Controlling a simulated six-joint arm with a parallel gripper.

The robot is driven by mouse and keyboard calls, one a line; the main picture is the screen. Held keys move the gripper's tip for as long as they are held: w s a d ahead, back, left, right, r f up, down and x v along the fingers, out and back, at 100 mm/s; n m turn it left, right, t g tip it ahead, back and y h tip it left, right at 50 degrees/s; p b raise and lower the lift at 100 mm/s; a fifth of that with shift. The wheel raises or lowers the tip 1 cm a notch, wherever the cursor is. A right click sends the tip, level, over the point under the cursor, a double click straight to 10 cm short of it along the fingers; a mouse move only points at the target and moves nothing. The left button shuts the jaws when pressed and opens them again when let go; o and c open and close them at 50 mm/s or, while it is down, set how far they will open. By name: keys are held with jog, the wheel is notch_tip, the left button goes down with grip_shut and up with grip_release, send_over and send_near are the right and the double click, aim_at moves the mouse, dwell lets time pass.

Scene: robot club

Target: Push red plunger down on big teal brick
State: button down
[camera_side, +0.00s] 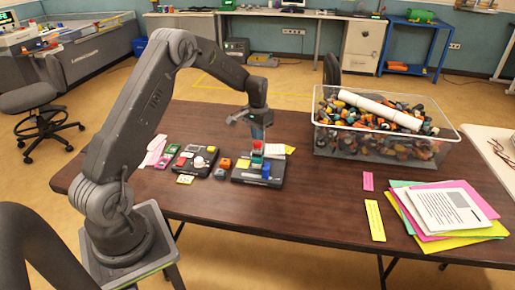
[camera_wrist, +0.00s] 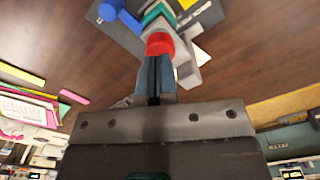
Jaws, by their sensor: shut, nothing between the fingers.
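The red plunger (camera_wrist: 159,43) stands just beyond my fingertips in the wrist view, and it shows as a small red spot in the side view (camera_side: 257,145). It sits on top of the teal brick (camera_side: 256,153), whose teal edge also shows in the wrist view (camera_wrist: 156,13). The brick is on a dark base plate (camera_side: 240,178) on the table. My gripper (camera_side: 257,138) points down right above the plunger with its fingers shut and empty; the closed fingers show in the wrist view (camera_wrist: 155,62). I cannot tell whether the tips touch the plunger.
A blue piece (camera_side: 266,170) and an orange block (camera_side: 226,163) are close by. A second dark plate with small parts (camera_side: 191,168) lies to the left. A clear bin of parts (camera_side: 380,153) stands right behind. Coloured papers (camera_side: 447,212) lie at right. The table's front middle is clear.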

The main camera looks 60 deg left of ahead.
jog(key=shift+r, duration=2.45)
jog(key=s+d+r+m+t, duration=0.1)
jog(key=s+d+r, duration=0.4)
jog(key=d+r, duration=0.3)
jog(key=s+d+r+t, duration=0.2)
jog(key=s+d+r, duration=0.2)
jog(key=d+r, duration=0.3)
jog(key=s+d+m+t, duration=0.1)
jog(key=s+d, duration=0.4)
jog(key=s, duration=0.4)
jog(key=s+d+r+m+t, duration=0.1)
jog(key=s+d, duration=0.4)
jog(key=s, duration=0.4)
jog(key=shift+s+r+t, duration=0.2)
jog(key=shift+r+t, duration=0.05)
jog(key=shift+t, duration=0.05)
